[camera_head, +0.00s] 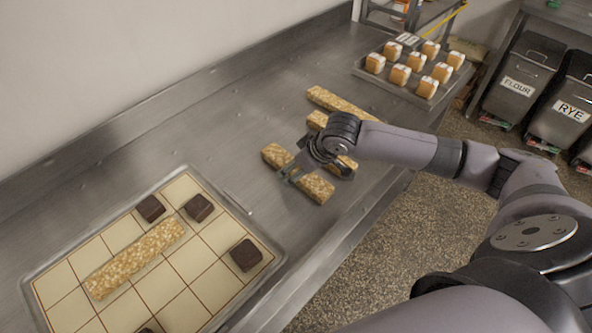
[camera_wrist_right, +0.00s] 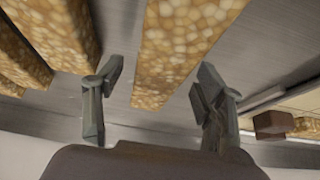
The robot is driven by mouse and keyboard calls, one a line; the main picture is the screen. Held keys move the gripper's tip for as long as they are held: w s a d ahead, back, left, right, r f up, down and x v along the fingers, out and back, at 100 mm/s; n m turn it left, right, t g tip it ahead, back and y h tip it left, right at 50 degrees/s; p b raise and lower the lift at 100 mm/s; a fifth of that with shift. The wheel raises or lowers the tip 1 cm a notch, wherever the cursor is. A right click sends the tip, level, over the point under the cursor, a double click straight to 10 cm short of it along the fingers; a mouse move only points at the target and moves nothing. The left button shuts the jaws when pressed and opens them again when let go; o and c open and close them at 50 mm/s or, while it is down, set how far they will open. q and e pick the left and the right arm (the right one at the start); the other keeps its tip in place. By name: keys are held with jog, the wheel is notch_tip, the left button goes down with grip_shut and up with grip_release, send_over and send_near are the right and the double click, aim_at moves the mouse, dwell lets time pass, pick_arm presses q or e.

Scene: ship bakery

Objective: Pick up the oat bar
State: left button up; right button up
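Several golden oat bars are in view. In the head view, the nearest loose oat bar (camera_head: 316,188) lies on the steel counter, with my right gripper (camera_head: 296,172) over its middle. Behind it lie a second oat bar (camera_head: 316,119), partly hidden by my wrist, and a farther oat bar (camera_head: 339,103). Another oat bar (camera_head: 135,258) lies on the gridded tray (camera_head: 72,312). In the right wrist view, my right gripper (camera_wrist_right: 160,72) is open, its fingers on either side of an oat bar (camera_wrist_right: 182,45), with gaps showing. My left gripper is not in view.
Several dark brown squares, including one brownie (camera_head: 245,255), sit on the gridded tray. A tray of white-topped cakes (camera_head: 401,75) stands at the far end. Bins marked FLOUR (camera_head: 515,84) and RYE (camera_head: 570,108) stand beyond the counter. Bare counter lies left of the loose bars.

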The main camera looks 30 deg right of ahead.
jog(key=c, duration=1.2)
jog(key=shift+c, duration=0.4)
jog(key=shift+r, duration=0.15)
